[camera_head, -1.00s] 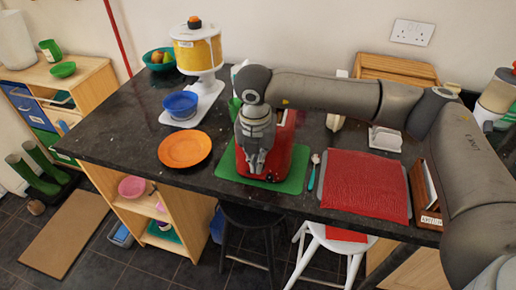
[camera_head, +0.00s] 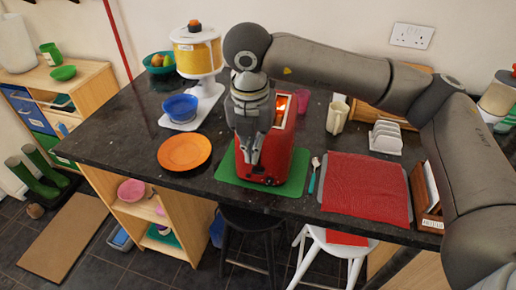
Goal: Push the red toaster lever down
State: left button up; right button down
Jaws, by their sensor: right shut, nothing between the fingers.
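The red toaster (camera_head: 281,152) stands on a green mat (camera_head: 226,169) near the front edge of the dark counter. An orange glow shows in its top slot. My right gripper (camera_head: 250,161) points down at the toaster's front left side, its fingers shut and empty. The fingertips look close to or against the front face; I cannot tell whether they touch. The lever is not clearly visible; the gripper and its closeness to the front face may hide it. My left gripper is not in view.
An orange plate (camera_head: 184,152) lies left of the mat. A cereal dispenser (camera_head: 197,53) and blue bowls (camera_head: 180,107) stand behind it. A red cloth (camera_head: 366,188) lies right. A pink cup (camera_head: 302,100), cream jug (camera_head: 337,116) and white toast rack (camera_head: 385,137) stand behind.

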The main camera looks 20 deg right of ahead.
jog(key=shift+s+a+r, duration=0.1)
jog(key=shift+r, duration=1)
jog(key=shift+s+r, duration=0.1)
jog(key=shift+r, duration=1)
